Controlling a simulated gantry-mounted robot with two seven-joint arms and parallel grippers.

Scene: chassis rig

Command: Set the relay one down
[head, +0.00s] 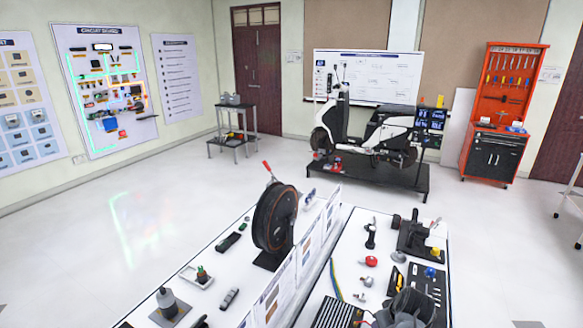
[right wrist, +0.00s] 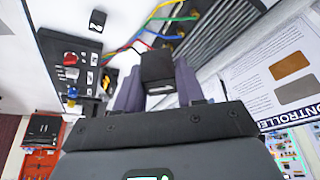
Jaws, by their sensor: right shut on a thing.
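My right gripper (right wrist: 157,85) is shut on a small black block, which I take to be relay one (right wrist: 157,66), in the right wrist view. The block sits between the two purple-grey fingers, above or near the workbench; I cannot tell whether it touches anything beneath. In the head view, a dark shape at the bottom right looks like my right gripper (head: 406,304), over the right-hand bench (head: 352,240); the block cannot be made out there. Another small black box (right wrist: 97,20) lies on the white surface, apart from the gripper. My left gripper is not in view.
A black finned unit (head: 338,313) and coloured wires (right wrist: 165,22) lie close to the gripper. A black panel with red and blue knobs (right wrist: 76,70) is to its left. Upright printed boards (head: 300,262) divide the benches. A black wheel (head: 275,218) stands on the left bench.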

